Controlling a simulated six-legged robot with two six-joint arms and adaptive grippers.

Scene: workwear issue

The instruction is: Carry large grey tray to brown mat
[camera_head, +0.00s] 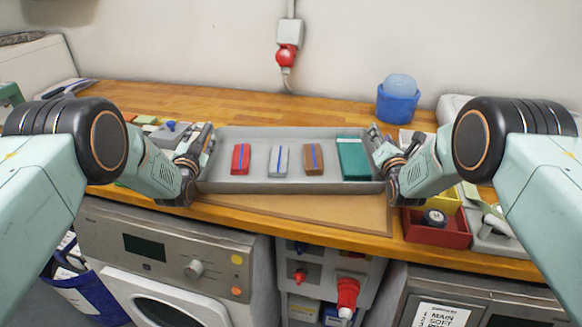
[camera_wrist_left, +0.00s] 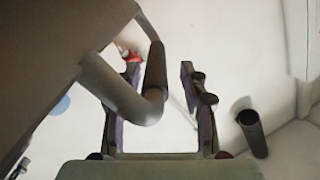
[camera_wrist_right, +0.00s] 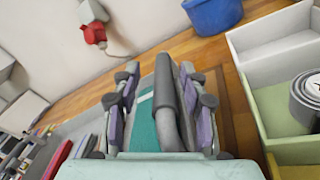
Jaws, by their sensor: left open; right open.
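The large grey tray (camera_head: 260,187) sits level at the middle of the worktop in the head view. It holds a red, a grey, a brown and a teal item. The brown mat (camera_head: 300,213) shows in front of the tray; its back part is hidden, and I cannot tell how much lies under it. My left gripper (camera_head: 197,145) is open at the tray's left end, with a grey bar handle (camera_wrist_left: 154,85) between its fingers in the left wrist view. My right gripper (camera_head: 384,142) is open at the right end, a dark handle (camera_wrist_right: 166,95) between its fingers.
A red bin (camera_head: 436,236) and a yellow bin (camera_head: 447,207) stand right of the tray. A blue container (camera_head: 397,104) stands at the back right. Small items lie behind my left gripper. The wooden worktop (camera_head: 220,100) behind the tray is clear.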

